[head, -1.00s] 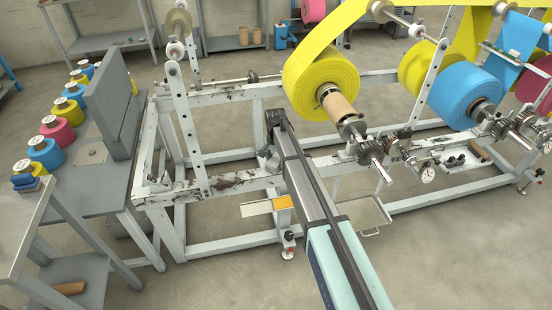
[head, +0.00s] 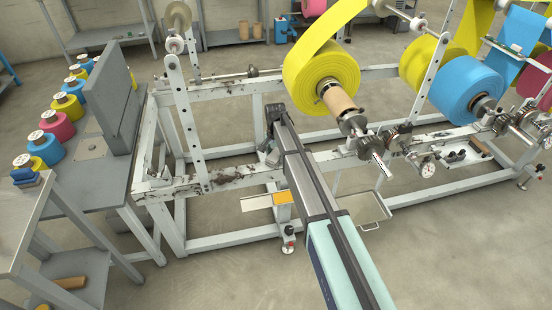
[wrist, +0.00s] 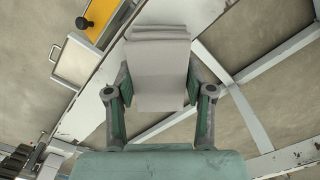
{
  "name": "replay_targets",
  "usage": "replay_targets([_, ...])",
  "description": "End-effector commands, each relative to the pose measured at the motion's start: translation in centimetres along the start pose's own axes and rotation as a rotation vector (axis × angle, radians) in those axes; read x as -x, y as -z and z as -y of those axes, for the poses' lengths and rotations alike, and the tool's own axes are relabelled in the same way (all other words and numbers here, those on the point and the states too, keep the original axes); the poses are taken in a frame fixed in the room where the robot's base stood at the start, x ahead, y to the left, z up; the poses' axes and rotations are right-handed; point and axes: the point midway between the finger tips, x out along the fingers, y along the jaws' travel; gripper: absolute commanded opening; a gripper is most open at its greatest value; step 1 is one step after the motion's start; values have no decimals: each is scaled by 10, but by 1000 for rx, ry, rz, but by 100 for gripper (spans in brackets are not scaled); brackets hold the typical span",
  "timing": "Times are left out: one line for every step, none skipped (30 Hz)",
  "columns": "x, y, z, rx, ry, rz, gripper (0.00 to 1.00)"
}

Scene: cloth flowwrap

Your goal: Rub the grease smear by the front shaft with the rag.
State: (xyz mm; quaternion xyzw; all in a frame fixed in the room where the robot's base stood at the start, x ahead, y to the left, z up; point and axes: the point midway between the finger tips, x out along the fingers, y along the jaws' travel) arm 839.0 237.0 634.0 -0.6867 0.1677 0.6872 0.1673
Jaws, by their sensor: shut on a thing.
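My gripper (wrist: 159,82) is shut on a folded grey rag (wrist: 160,50), which stands out beyond the fingers in the wrist view. In the head view my gripper (head: 270,152) is over the white front rail, left of the front shaft (head: 340,101) that carries a yellow film roll (head: 312,68). The rag is small and partly hidden by the arm there. Dark marks show on the rail (head: 250,172) left of the gripper, and fainter ones nearer the shaft. I cannot tell which is the grease smear, or whether the rag touches the rail.
Shaft fittings and a dial (head: 427,167) stand on the rail to the right. An orange-and-white panel (head: 284,198) sits below the rail. A blue film roll (head: 460,88) hangs further right. A grey bench (head: 90,185) with several bobbins is at the left.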

Motion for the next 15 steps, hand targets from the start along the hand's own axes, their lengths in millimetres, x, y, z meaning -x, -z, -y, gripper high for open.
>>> replay_targets([15,0,-1,-1,2,-2,20])
replay_targets([23,0,-2,-1,2,-2,20])
replay_targets([26,0,-2,-1,0,0,20])
replay_targets([28,0,-2,-2,0,0,20])
replay_targets([31,0,-3,-2,0,0,20])
replay_targets([34,0,-3,-2,0,0,20])
replay_targets([37,0,-3,-3,0,0,20])
replay_targets([40,1,-3,-3,0,0,20])
replay_targets([43,1,-4,-4,0,0,20])
replay_targets([46,1,-4,-4,0,0,20])
replay_targets([49,1,-4,-4,0,0,20])
replay_targets([53,2,-4,-5,0,0,20])
replay_targets([55,2,-4,-5,0,-1,20])
replay_targets([58,2,-5,-5,0,-1,20])
replay_targets([62,2,-5,-6,0,-1,20])
